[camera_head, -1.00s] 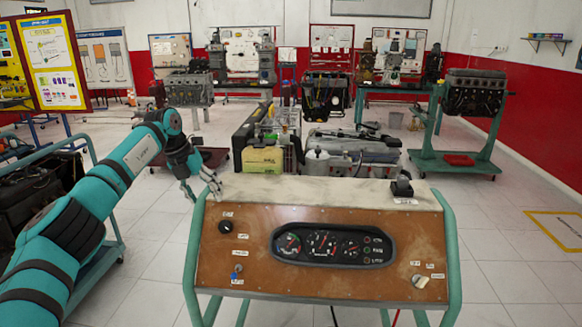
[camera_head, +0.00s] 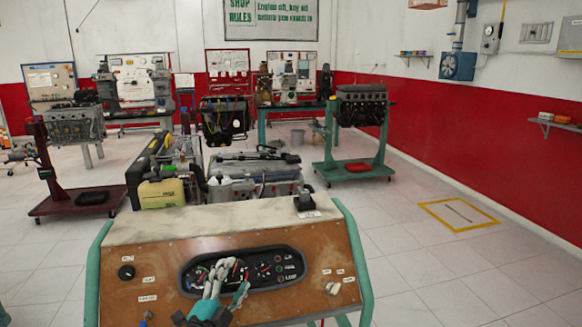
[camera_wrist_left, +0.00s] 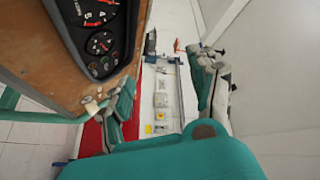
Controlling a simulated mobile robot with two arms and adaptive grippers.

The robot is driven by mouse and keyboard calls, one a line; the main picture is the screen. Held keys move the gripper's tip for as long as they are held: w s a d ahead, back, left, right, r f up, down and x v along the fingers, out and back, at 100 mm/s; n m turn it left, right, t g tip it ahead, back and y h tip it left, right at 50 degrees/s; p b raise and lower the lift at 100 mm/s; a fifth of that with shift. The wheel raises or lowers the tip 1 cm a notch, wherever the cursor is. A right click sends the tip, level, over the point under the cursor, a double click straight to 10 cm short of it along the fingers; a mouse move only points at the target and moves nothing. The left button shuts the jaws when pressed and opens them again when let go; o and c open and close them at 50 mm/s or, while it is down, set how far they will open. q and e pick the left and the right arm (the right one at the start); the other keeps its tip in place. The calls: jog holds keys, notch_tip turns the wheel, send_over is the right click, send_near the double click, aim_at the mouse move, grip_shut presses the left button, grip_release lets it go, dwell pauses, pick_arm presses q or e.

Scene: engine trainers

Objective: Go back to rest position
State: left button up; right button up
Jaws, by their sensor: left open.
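My left gripper (camera_head: 226,282) shows low in the head view, in front of the instrument panel (camera_head: 160,265) and overlapping its gauge cluster (camera_head: 195,278). Its fingers point up in the picture and hold nothing. In the left wrist view the gripper (camera_wrist_left: 165,88) has its fingers spread wide, with a gap between them, and the panel (camera_wrist_left: 35,70) with its gauges fills the upper left. I cannot tell the exact gap between gripper and panel. My right gripper is not in view.
The panel stands in a green tube frame (camera_head: 356,255). Behind it are an engine unit with a yellow-green tank (camera_head: 162,193) and an engine on a green stand (camera_head: 360,120). Open tiled floor lies to the right, with a yellow floor marking (camera_head: 458,214).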

pick_arm(q)
jog(key=s+a+f+n+g+y, duration=0.4)
jog(key=s+a+f+n+y, duration=0.2)
jog(key=s+f+n, duration=0.25)
jog(key=s+a+f+n+g, duration=0.1)
jog(key=s+f+n+g, duration=0.35)
jog(key=s, duration=0.95)
jog(key=s+a+f+n+g, duration=0.1)
jog(key=s+f+g, duration=0.6)
jog(key=s, duration=0.7)
jog(key=s+f+g, duration=0.1)
jog(key=s+f, duration=0.1)
jog(key=f, duration=1.2)
jog(key=s+f, duration=0.2)
jog(key=f, duration=1.3)
jog(key=s+a+f+g, duration=0.1)
jog(key=s+a+f, duration=0.1)
jog(key=s+f, duration=1.1)
jog(key=shift+s+a+f+m, duration=0.25)
jog(key=shift+s+f+m, duration=0.1)
jog(key=shift+s, duration=0.7)
